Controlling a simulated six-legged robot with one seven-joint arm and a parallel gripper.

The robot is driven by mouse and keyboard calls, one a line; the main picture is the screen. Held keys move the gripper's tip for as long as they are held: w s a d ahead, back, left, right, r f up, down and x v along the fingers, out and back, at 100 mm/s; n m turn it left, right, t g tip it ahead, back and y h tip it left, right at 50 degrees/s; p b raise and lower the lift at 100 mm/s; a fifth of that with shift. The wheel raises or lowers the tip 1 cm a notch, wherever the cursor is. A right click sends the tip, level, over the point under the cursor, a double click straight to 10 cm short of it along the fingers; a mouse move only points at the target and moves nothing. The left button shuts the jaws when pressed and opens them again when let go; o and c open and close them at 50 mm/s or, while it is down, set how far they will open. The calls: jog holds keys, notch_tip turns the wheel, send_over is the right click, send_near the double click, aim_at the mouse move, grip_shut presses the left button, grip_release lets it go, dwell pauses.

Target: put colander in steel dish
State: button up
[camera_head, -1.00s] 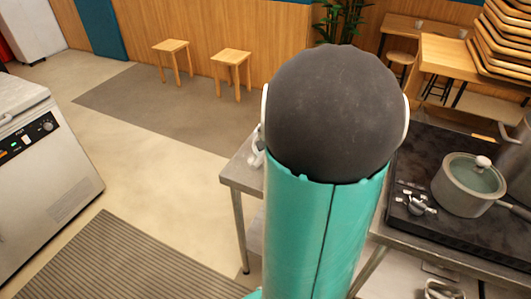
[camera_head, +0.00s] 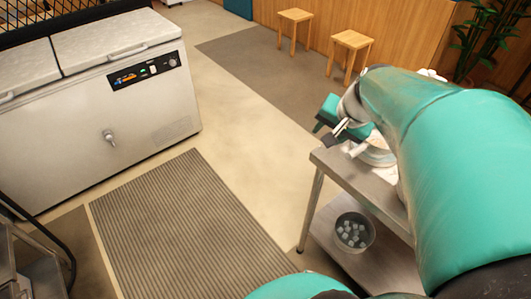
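My gripper (camera_head: 338,133) is at the left corner of the steel table, at the end of my teal arm. Its fingers are small and partly hidden, so I cannot tell whether it is open or shut. A pale round thing (camera_head: 378,152) sits beside it at the table's edge, partly hidden by my arm. I cannot tell whether it is the colander. A round steel dish (camera_head: 340,243) holding several pale cubes stands on the lower shelf. I cannot tell whether it is the task's dish. No colander is clearly recognisable.
The steel table (camera_head: 362,188) is mostly covered by my arm. A white chest freezer (camera_head: 70,130) stands at left. A ribbed grey mat (camera_head: 180,225) lies on the open floor. Two wooden stools (camera_head: 350,43) stand at the back.

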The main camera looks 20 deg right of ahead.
jog(key=s+a+r+n, duration=0.1)
jog(key=s+a+n, duration=0.3)
jog(key=a, duration=0.5)
jog(key=s+a+r+n, duration=0.1)
jog(key=s+a+n, duration=0.2)
jog(key=a, duration=0.6)
jog(key=n, duration=0.2)
jog(key=shift+s+r+n, duration=0.35)
jog(key=shift+r+n, duration=0.05)
jog(key=shift+a, duration=0.15)
jog(key=shift+c, duration=0.6)
